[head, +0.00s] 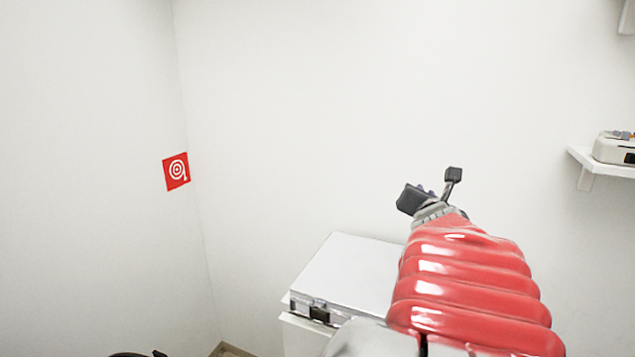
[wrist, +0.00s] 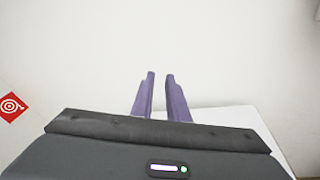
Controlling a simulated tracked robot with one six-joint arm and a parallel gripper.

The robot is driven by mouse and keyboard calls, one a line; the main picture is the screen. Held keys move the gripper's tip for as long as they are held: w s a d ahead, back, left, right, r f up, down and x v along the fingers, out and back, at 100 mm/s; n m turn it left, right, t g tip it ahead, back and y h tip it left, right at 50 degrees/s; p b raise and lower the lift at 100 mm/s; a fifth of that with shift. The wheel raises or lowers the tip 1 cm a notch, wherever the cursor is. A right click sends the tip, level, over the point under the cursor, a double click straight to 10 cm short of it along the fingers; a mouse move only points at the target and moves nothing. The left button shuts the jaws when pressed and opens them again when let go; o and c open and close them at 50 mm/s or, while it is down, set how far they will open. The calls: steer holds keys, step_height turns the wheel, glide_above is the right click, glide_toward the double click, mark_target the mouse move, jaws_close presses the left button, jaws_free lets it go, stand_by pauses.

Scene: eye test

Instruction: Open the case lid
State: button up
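A silver-white case (head: 345,268) lies with its lid shut in the lower middle of the head view. A dark latch (head: 319,314) shows on its front edge. My red-sleeved arm hides the case's right part. My gripper (head: 433,190) is above and beyond the case in the head view, apart from it, against the wall. In the wrist view its two purple-grey fingers (wrist: 160,76) stand apart with nothing between them. A pale flat surface (wrist: 243,117), which looks like the case lid, shows behind the gripper body there.
The case rests on a white stand (head: 301,338) near the corner of two white walls. A red sign (head: 176,172) is on the left wall. A white shelf (head: 606,167) at right holds a pale device (head: 614,148). The air around the gripper is clear.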

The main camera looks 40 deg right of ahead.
steer(key=w+a+f+m+t+y, duration=0.1)
steer(key=w+a+f+m+y, duration=0.15)
steer(key=w+a, duration=0.7)
steer(key=w+a+f+m+y, duration=0.25)
steer(key=w+a, duration=0.25)
steer(key=a, duration=0.9)
steer(key=s+a+f+m+g+y, duration=0.1)
steer(key=s+a+f+m+y, duration=0.2)
steer(key=a, duration=0.6)
steer(key=s+a+f+m+g+y, duration=0.1)
steer(key=s+a+f+m, duration=0.4)
steer(key=a, duration=0.5)
steer(key=s+a+f+m+g+y, duration=0.2)
steer(key=s+a+f+m+y, duration=0.2)
steer(key=a, duration=0.6)
steer(key=s+m, duration=0.2)
steer(key=m, duration=0.1)
steer(key=shift+s+f+y, duration=0.25)
steer(key=shift+f+y, duration=0.05)
steer(key=shift+s, duration=0.1)
